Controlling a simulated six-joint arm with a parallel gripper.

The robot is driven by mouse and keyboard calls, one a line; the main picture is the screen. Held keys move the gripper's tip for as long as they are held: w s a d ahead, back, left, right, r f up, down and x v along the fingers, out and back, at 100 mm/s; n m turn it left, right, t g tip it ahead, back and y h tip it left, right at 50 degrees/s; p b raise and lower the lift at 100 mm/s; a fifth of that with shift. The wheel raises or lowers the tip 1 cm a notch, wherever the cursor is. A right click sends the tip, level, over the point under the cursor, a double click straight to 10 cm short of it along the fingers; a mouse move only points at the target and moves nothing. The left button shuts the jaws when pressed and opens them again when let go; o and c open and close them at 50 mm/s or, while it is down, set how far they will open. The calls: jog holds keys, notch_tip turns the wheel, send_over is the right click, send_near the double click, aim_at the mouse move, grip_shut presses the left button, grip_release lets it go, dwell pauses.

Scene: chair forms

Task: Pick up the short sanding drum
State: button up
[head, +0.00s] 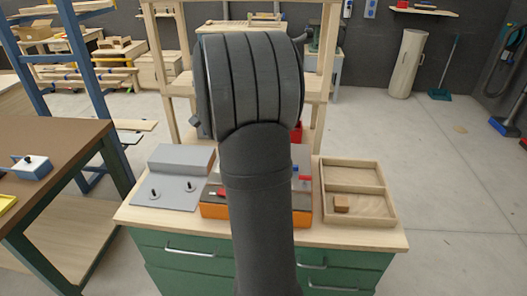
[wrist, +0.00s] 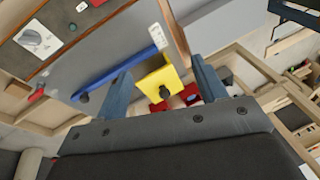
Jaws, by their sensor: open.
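My gripper (wrist: 162,68) is open in the wrist view, its two dark fingers apart. A yellow block with a black knob (wrist: 157,82) shows between and beyond the fingers; I cannot tell its distance. In the head view my arm covers the middle of the bench and hides the gripper. I cannot make out the short sanding drum for certain in either view. Two small dark upright pegs on round bases, a left one (head: 153,193) and a right one (head: 190,186), stand on a grey board (head: 165,203). An orange-sided machine (head: 213,211) sits partly hidden behind my arm.
A brown-topped table (head: 50,135) stands left.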

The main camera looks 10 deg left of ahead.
jog(key=w+d+r+m+h, duration=0.1)
jog(key=w+d+m+h, duration=0.3)
jog(key=w+d, duration=0.45)
jog(key=x, duration=0.3)
jog(key=d+x, duration=0.1)
jog(key=x, duration=0.7)
jog(key=shift+s+d, duration=0.3)
jog(key=shift+s, duration=0.05)
jog(key=shift+w+x, duration=0.15)
jog(key=shift+x, duration=1.3)
jog(key=shift+w+x, duration=0.1)
jog(key=shift+x, duration=1.3)
jog(key=shift+a, duration=0.1)
jog(key=c, duration=1.1)
jog(key=shift+r, duration=0.1)
